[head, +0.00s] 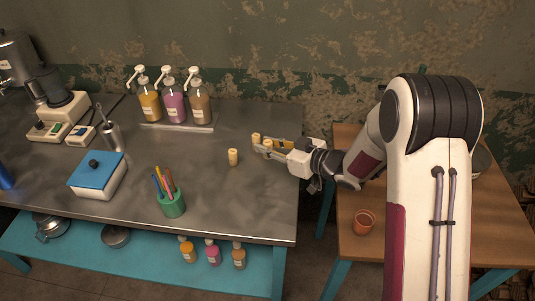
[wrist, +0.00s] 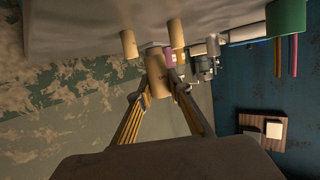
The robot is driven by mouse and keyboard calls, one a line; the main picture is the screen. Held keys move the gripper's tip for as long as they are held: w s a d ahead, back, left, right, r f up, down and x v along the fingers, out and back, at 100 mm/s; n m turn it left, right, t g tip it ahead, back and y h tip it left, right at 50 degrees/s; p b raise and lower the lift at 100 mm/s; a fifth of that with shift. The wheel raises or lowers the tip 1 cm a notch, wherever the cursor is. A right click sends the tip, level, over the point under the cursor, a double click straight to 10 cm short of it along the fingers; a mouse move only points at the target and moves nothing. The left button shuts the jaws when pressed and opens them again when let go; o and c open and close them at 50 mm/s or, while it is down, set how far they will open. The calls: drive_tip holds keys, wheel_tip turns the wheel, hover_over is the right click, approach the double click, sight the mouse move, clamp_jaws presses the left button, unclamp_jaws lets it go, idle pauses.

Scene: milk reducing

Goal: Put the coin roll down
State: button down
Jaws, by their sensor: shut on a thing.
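Three small tan coin rolls show at the right part of the grey metal table (head: 215,190). One coin roll (head: 267,146) is between the fingers of my gripper (head: 265,147); in the wrist view this roll (wrist: 157,73) is upright between the two fingertips (wrist: 158,86). My gripper is shut on it, reaching in from the right. A second roll (head: 256,139) stands just behind it, towards the wall. A third roll (head: 233,157) stands apart to the left. I cannot tell whether the held roll touches the table.
A green pen cup (head: 171,204) and a blue-lidded box (head: 98,174) stand to the left. Pump bottles (head: 170,102) stand on a tray at the back. A wooden table (head: 345,230) with an orange pot (head: 363,222) is at right. The metal table's front right is clear.

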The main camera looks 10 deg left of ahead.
sight(267, 142)
drive_tip(key=shift+r, duration=1.65)
drive_tip(key=shift+a, duration=0.1)
